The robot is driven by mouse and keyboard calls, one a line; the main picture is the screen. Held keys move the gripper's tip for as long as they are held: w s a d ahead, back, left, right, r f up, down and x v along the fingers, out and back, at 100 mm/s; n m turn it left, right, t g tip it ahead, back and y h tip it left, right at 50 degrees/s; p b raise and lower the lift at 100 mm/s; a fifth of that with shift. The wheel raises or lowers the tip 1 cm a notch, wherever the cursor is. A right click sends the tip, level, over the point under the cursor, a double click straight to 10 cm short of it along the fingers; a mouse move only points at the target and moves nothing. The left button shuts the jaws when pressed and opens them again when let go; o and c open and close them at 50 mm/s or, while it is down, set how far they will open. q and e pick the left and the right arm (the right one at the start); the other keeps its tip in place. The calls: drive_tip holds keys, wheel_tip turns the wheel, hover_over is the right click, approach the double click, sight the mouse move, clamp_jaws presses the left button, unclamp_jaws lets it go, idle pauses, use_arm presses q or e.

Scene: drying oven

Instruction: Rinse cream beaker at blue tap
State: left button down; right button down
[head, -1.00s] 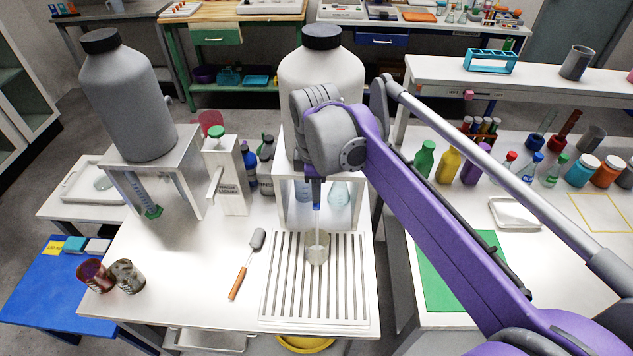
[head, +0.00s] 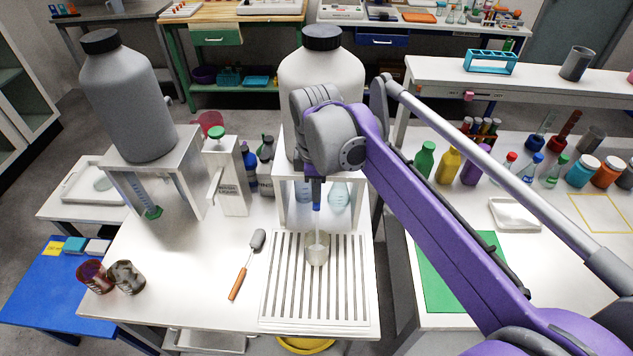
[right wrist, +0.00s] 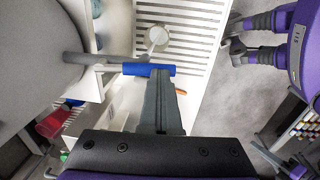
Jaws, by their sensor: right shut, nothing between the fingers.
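The cream beaker (head: 317,250) stands upright on the slatted drain rack (head: 275,302), under the blue tap (head: 316,207). A thin pale stream runs down from the tap into it. In the right wrist view the beaker (right wrist: 157,36) shows from above on the rack, with a pale inside. My right gripper (right wrist: 160,82) is shut and empty, its tips at the blue tap lever (right wrist: 148,70); they look in contact. In the head view my right wrist hides most of the fingers and the tap body. My left gripper does not show.
A red-brown beaker (head: 94,276) and a dark-stained beaker (head: 126,277) stand at the table's left. An orange-handled brush (head: 243,275) lies left of the rack. The large white tank (head: 322,75) stands behind my wrist. Bare table lies between the beakers and brush.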

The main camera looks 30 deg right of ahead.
drive_tip(key=shift+r, duration=0.1)
idle(0.8)
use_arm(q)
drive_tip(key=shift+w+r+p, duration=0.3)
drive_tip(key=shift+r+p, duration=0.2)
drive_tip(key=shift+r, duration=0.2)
use_arm(e)
drive_tip(key=shift+r, duration=0.7)
